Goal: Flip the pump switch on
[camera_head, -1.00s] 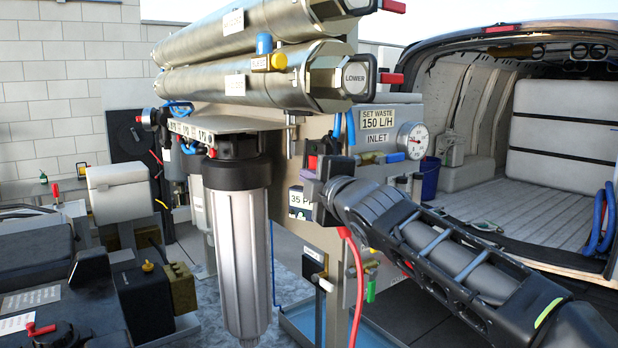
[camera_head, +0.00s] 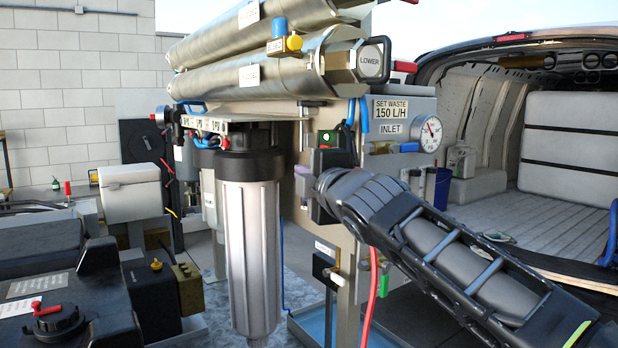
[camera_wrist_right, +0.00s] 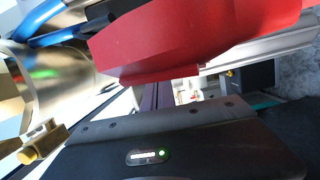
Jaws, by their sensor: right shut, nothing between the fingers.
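A small box with a green face (camera_head: 327,138), which looks like the pump switch, sits on the upright panel left of the waste label. Its lever position is too small to tell. My right gripper (camera_head: 321,168) is shut and empty, just below the green face. I cannot tell whether they touch. In the right wrist view, my dark gripper body fills the bottom, and a large red part (camera_wrist_right: 190,40) is close above it. My left gripper is not in view.
A clear-grey filter housing (camera_head: 250,250) hangs left of my right gripper. Steel membrane tubes (camera_head: 270,75) lie above. A pressure gauge (camera_head: 430,133) is on the panel to the right, and a red hose (camera_head: 372,290) hangs below my right arm. An open van stands behind.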

